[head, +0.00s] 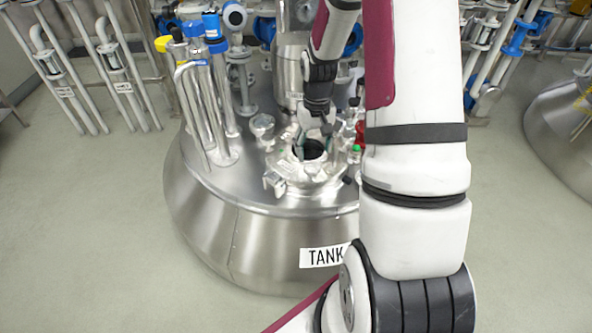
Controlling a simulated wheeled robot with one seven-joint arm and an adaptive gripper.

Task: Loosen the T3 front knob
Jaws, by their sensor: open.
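A steel tank (240,228) stands in the middle of the head view. Its label (321,257) reads "TANK"; my arm hides the rest, so I cannot tell whether it is T3. A round hatch (300,178) sits on top, with a dark opening and several small fittings around its rim. One pale fitting (273,183) sticks out at the hatch's front left. I cannot tell which fitting is the front knob. My gripper (318,133) is open, pointing down at the hatch's far side. Its fingertips are small and partly lost against the fittings; I see nothing held.
Tall steel pipes (207,105) with blue and yellow tops rise from the tank's left side. A sight fitting (263,128) stands left of the hatch. Pipework lines the back. Another tank (562,130) stands at right. The floor (90,230) at left is clear.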

